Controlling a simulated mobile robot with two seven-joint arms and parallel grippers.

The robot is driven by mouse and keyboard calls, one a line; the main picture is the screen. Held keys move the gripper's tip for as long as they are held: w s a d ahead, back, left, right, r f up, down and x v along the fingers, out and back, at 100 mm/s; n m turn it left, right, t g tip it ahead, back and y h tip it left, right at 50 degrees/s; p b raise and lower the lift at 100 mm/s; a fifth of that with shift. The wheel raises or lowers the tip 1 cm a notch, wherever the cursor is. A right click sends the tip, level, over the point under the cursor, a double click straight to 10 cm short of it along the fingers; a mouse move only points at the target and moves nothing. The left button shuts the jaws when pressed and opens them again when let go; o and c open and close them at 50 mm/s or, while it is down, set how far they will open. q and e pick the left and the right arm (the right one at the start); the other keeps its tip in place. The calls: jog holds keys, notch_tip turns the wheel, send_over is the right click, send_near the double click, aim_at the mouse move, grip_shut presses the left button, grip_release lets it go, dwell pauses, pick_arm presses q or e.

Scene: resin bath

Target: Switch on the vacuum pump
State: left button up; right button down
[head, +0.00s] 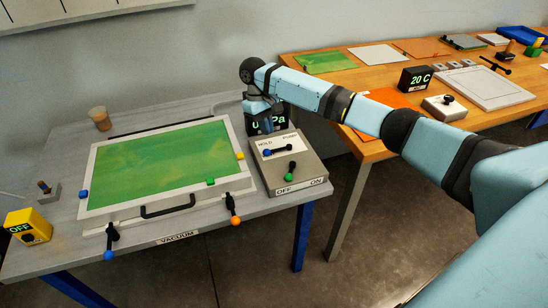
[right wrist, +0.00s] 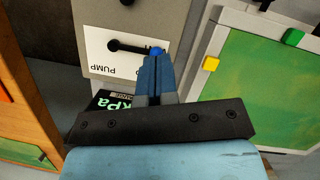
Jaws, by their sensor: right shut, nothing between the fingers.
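The grey pump control box (head: 313,168) stands on the right end of the vacuum table. Its front lever with a green knob (head: 288,178) points to the OFF side of the OFF/ON label. Its rear lever has a blue knob (head: 267,153), on the HOLD side of the HOLD/PUMP label; the blue knob also shows in the right wrist view (right wrist: 157,50). My right gripper (head: 268,129) is shut and empty behind the box, in front of the black kPa display (head: 281,121). In the right wrist view its fingertips (right wrist: 157,60) overlap the blue knob; contact is unclear. My left gripper is out of view.
A framed green sheet (head: 160,160) fills the middle of the vacuum table, with clamps along its front. A yellow box reading OFF (head: 28,228) is at the left, and a cup (head: 99,118) behind. A wooden bench (head: 300,72) stands at the right.

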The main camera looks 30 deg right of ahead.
aim_at(290, 173)
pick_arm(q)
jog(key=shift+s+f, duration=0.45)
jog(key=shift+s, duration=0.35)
pick_arm(e)
jog(key=shift+s, duration=0.2)
jog(key=x, duration=0.9)
jog(key=shift+f, duration=0.4)
jog(key=s, duration=0.3)
jog(key=shift+s+d+f, duration=0.1)
jog(key=shift+d+f, duration=0.2)
jog(key=shift+f, duration=0.1)
jog(key=shift+s, duration=0.45)
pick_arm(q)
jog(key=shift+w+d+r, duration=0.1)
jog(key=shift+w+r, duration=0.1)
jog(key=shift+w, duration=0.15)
pick_arm(e)
jog(key=shift+f, duration=0.1)
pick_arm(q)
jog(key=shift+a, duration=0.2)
